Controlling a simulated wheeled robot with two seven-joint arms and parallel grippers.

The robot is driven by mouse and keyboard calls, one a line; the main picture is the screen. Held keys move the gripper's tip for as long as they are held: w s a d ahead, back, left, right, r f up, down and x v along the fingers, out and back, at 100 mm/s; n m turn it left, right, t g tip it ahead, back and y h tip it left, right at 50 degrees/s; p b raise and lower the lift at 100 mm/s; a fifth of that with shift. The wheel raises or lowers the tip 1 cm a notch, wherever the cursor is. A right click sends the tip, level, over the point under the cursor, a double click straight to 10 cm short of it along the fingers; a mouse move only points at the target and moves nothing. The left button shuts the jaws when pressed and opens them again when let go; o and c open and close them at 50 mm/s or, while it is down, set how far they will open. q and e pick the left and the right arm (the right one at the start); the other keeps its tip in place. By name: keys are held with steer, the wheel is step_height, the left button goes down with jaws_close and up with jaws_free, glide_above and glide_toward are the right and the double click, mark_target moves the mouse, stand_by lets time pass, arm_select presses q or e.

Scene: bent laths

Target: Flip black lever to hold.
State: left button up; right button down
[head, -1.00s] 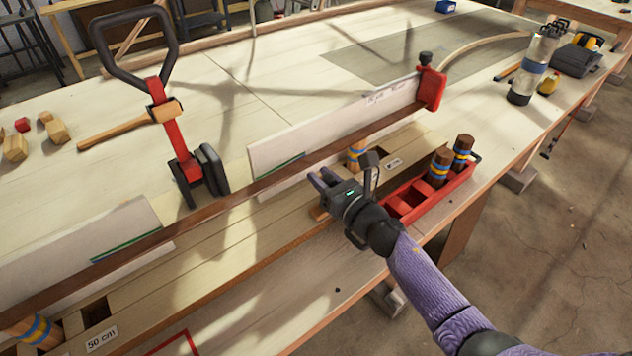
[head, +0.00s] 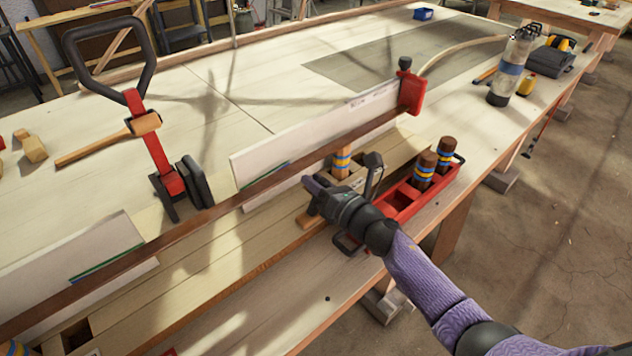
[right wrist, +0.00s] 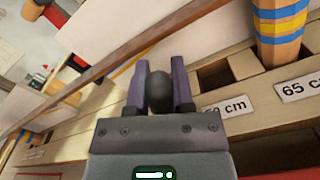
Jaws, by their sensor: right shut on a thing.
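My right gripper (head: 309,186) is at the near side of the long brown lath, low over the bench. In the right wrist view its two purple fingers (right wrist: 160,80) stand on either side of a rounded black knob (right wrist: 160,93), which looks like the end of the black lever. The gripper is shut on it. The lever's shaft and base are hidden behind the gripper, so its angle cannot be told. My left gripper is not in view.
A banded peg (head: 342,163) stands close behind the gripper. A red tray (head: 405,203) with more pegs is at its right. A red-shafted tool with a black loop handle (head: 152,62) stands at left. White boards (head: 300,140) line the brown lath (head: 290,172).

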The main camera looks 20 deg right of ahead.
steer(key=shift+c, duration=2.4)
jaws_free()
steer(key=v, duration=1)
steer(key=shift+p, duration=0.4)
